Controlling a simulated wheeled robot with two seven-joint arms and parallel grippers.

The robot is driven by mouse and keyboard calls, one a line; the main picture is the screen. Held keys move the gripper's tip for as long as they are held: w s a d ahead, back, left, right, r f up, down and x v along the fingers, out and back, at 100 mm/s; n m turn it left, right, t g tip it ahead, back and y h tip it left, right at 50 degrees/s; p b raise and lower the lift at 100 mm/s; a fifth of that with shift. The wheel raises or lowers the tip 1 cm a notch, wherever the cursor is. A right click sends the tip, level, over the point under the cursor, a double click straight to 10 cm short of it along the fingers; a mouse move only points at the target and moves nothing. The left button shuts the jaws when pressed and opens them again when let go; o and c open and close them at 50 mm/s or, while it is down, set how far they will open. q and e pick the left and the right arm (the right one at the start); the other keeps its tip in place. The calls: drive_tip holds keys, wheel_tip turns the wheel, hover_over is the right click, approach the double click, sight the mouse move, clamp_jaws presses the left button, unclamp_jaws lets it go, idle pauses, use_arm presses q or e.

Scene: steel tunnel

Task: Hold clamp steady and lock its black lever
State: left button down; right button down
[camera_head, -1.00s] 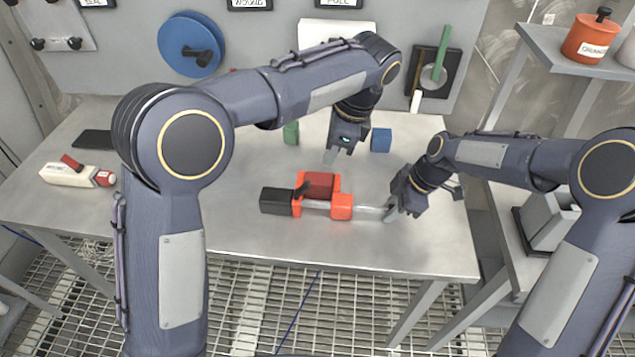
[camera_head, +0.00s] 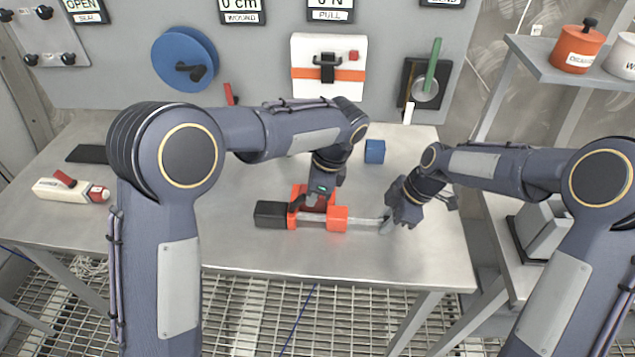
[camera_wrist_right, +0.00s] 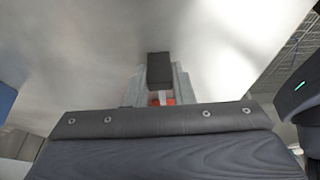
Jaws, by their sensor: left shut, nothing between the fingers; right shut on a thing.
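The clamp (camera_head: 337,219) lies on the steel table, with an orange body, a black block (camera_head: 270,214) at its left end and a metal bar (camera_head: 364,222) to the right. My right gripper (camera_head: 385,224) is shut on the bar's right end. My left gripper (camera_head: 318,200) is shut and empty, pointing down at the orange body near the black lever (camera_head: 296,203). It hides part of the body and lever; I cannot tell whether it touches the lever. In the right wrist view a black block (camera_wrist_right: 159,68) and some orange show beyond my wrist.
A blue block (camera_head: 374,151) stands behind the clamp. A white tool with a red lever (camera_head: 70,190) and a dark flat pad (camera_head: 88,153) lie at the table's left. A panel with a blue reel (camera_head: 184,58) rises behind. The table's front strip is clear.

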sight(300, 198)
use_arm(q)
drive_tip(key=shift+a+f, duration=0.1)
drive_tip(key=shift+f, duration=0.2)
drive_tip(key=shift+a+r+h, duration=0.25)
drive_tip(key=shift+a+h, duration=0.05)
drive_tip(key=shift+h, duration=0.4)
drive_tip(key=shift+a+r+h, duration=0.3)
drive_tip(key=shift+a+h, duration=0.15)
drive_tip(key=shift+h, duration=0.25)
drive_tip(key=h, duration=0.1)
drive_tip(key=a+h, duration=0.1)
drive_tip(key=shift+a+r+h, duration=0.3)
drive_tip(key=a+h, duration=0.2)
drive_tip(key=h, duration=0.1)
drive_tip(key=shift+r+h, duration=0.1)
drive_tip(key=shift+h, duration=0.5)
drive_tip(key=shift+r, duration=0.2)
drive_tip(key=shift+r, duration=0.7)
